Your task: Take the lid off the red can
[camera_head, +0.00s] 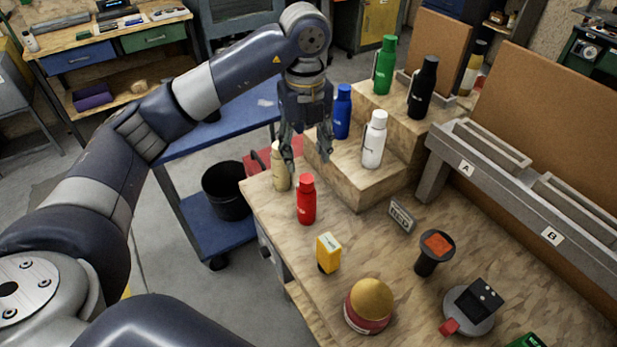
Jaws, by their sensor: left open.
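A red can (367,322) stands near the front edge of the wooden workbench, at the bottom middle of the view. A gold domed lid (373,297) sits on top of it. My left gripper (307,158) points down with its fingers apart, open and empty. It is well behind the can, above the bench's left side, near the cream bottle and the red bottle. My right gripper is not in view.
A cream bottle (280,168), a red bottle (307,200) and a yellow box (328,254) stand along the left edge. Blue (342,113) and white (374,140) bottles stand on wooden steps. A black post with an orange top (434,252) stands right of the can.

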